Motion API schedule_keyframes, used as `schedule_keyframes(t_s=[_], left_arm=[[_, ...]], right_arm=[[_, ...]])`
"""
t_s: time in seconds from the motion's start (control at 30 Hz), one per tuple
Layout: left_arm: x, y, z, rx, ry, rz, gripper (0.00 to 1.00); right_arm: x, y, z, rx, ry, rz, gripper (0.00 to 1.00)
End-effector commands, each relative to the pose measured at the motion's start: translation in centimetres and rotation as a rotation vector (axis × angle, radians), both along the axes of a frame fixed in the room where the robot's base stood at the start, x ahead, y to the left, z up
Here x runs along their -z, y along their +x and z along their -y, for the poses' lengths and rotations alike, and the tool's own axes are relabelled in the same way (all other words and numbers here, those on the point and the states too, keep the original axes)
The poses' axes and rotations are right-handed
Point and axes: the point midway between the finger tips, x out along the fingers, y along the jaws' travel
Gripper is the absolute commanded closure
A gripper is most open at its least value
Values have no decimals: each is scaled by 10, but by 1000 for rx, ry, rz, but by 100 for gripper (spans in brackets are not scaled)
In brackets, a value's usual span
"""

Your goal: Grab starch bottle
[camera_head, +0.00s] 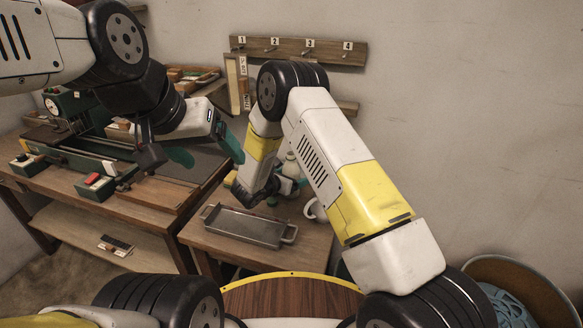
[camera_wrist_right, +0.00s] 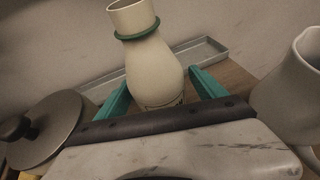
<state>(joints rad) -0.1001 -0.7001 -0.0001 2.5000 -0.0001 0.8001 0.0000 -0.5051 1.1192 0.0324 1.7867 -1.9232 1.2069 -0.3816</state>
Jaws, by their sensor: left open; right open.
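The starch bottle (camera_wrist_right: 155,68) is cream-coloured with a green ring at its neck. In the right wrist view it stands upright between the two teal fingers of my right gripper (camera_wrist_right: 160,87). The fingers are open on either side of it, and its lower part is hidden by the gripper body. In the head view the bottle (camera_head: 291,165) is mostly hidden behind my right arm, on the small wooden table (camera_head: 205,236). My left gripper (camera_head: 208,155) is open and empty above the green machine's bench.
A metal tray (camera_head: 249,227) lies at the table's front. A pale jug (camera_wrist_right: 290,88) stands right of the bottle, and a round lidded thing (camera_wrist_right: 45,130) is at left in the wrist view. A numbered hook rail (camera_head: 300,50) is on the wall.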

Motion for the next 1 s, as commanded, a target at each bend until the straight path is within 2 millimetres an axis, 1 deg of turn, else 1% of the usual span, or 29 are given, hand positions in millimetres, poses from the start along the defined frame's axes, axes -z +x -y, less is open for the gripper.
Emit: schedule_keyframes(t_s=[0.03,0.13,0.4,0.47,0.6,0.67,0.8,0.83,1.0], left_arm=[[0,0,0,0,0,0,20],[0,0,0,0,0,0,20],[0,0,0,0,0,0,20],[0,0,0,0,0,0,20],[0,0,0,0,0,0,20],[0,0,0,0,0,0,20],[0,0,0,0,0,0,20],[0,0,0,0,0,0,20],[0,0,0,0,0,0,20]], right_arm=[[4,5,4,3,0,-2,20],[7,12,8,0,1,-2,20],[8,14,9,-1,1,-1,20],[8,14,9,-1,1,-1,32],[8,14,9,0,1,-2,60],[8,14,9,0,1,-2,71],[8,14,9,0,1,-1,99],[7,14,9,-1,0,0,100],[7,14,9,-1,1,1,100]])
